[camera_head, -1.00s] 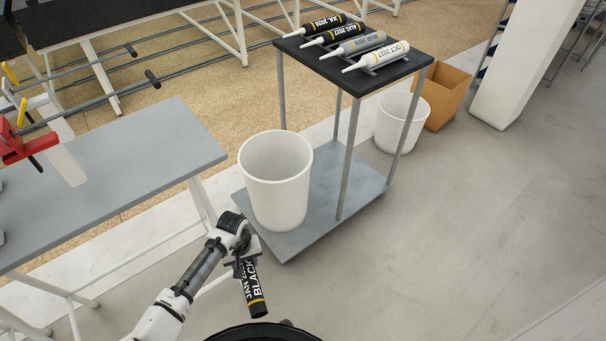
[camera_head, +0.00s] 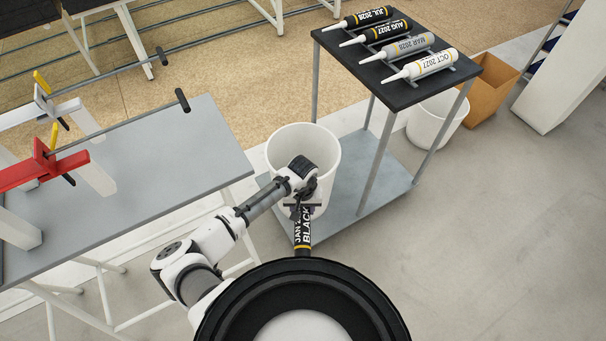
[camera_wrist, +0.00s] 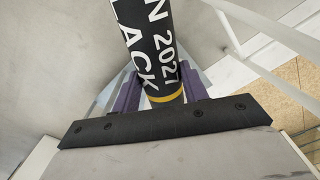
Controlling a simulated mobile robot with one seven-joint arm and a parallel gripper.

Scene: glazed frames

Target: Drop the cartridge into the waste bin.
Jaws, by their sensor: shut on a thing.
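My gripper (camera_head: 303,203) is shut on a black cartridge (camera_head: 303,232) with white lettering that reads "BLACK" and a yellow band near one end. In the wrist view, the cartridge (camera_wrist: 152,50) lies between the two purple fingers (camera_wrist: 160,88). The white waste bin (camera_head: 325,145) stands on the grey lower shelf of a trolley. In the head view, my wrist overlaps the bin's front and part of its opening, and the cartridge hangs on the near side of the bin. I cannot tell its exact height against the rim.
Several cartridges lie on the trolley's black top (camera_head: 362,75). A second white bin (camera_head: 437,122) and a cardboard box (camera_head: 492,90) stand behind the trolley. A grey table (camera_head: 150,180) with red and white clamps is at the left. The floor at right is clear.

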